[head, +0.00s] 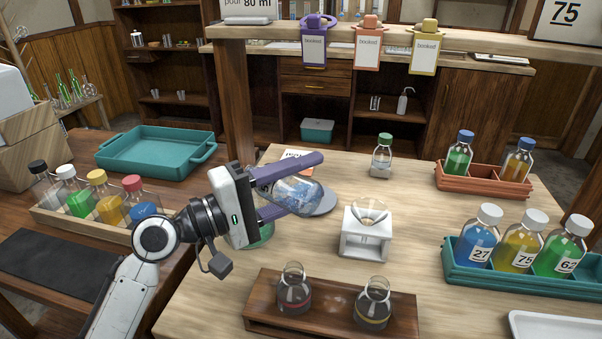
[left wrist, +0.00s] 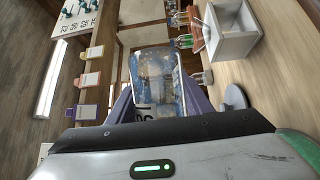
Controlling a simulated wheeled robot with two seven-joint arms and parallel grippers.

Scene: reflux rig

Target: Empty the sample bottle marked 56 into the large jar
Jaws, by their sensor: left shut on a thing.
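My left gripper (head: 290,186) is shut on a clear bottle (head: 296,196) holding blue liquid. The bottle is tilted well over on its side above the table. In the left wrist view the bottle (left wrist: 156,82) sits between the purple fingers, with part of a dark-on-white number label showing that I cannot read surely. Below the gripper, a greenish round piece of glass (head: 263,236) is mostly hidden; I cannot tell if it is the large jar. My right gripper is not in view.
A white stand with a glass funnel (head: 368,222) is right of the gripper. A wooden rack (head: 335,317) with two flasks is in front. A teal crate (head: 452,267) holds capped bottles at right. A green-capped bottle (head: 382,160) stands behind. A teal tray (head: 160,150) is at left.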

